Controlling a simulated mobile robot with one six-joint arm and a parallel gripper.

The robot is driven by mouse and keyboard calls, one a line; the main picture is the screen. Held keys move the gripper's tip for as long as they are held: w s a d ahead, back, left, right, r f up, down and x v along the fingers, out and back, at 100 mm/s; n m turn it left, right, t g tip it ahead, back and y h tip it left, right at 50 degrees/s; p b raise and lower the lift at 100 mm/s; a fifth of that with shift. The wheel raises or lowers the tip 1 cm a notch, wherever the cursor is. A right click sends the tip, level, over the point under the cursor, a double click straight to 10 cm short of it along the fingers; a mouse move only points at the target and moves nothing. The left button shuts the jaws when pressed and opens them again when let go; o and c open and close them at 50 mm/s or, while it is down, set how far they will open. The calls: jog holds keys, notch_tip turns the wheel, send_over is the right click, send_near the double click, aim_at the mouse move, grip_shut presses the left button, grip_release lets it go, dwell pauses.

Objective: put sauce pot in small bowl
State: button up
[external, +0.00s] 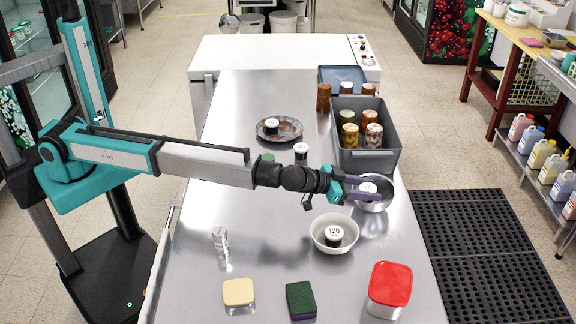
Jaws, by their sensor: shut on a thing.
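My gripper (366,190) reaches from the left with its purple fingers shut on a small sauce pot (368,186) with a white top. This pot is over or inside a metal bowl (384,204) on the right side of the steel table. I cannot tell whether the pot touches the bowl's bottom. A pale bowl (319,240) stands nearer the camera and holds a dark pot marked 120 (334,235). Another dark pot with a white top (301,151) stands on the table behind my arm. One more pot (272,125) sits on a brown plate (291,130).
A grey crate (368,158) with several jars stands just behind the metal bowl. A clear shaker (220,240), a yellow sponge (238,292), a green sponge (301,299) and a red-lidded container (389,290) lie nearer. The table's left front has free room.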

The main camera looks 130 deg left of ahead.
jog(key=shift+f, duration=0.15)
jog(key=o, duration=1.2)
jog(key=shift+c, duration=0.2)
jog(key=shift+d, duration=0.1)
jog(key=b+v, duration=0.2)
jog(key=v, duration=1)
jog(key=shift+b, duration=0.35)
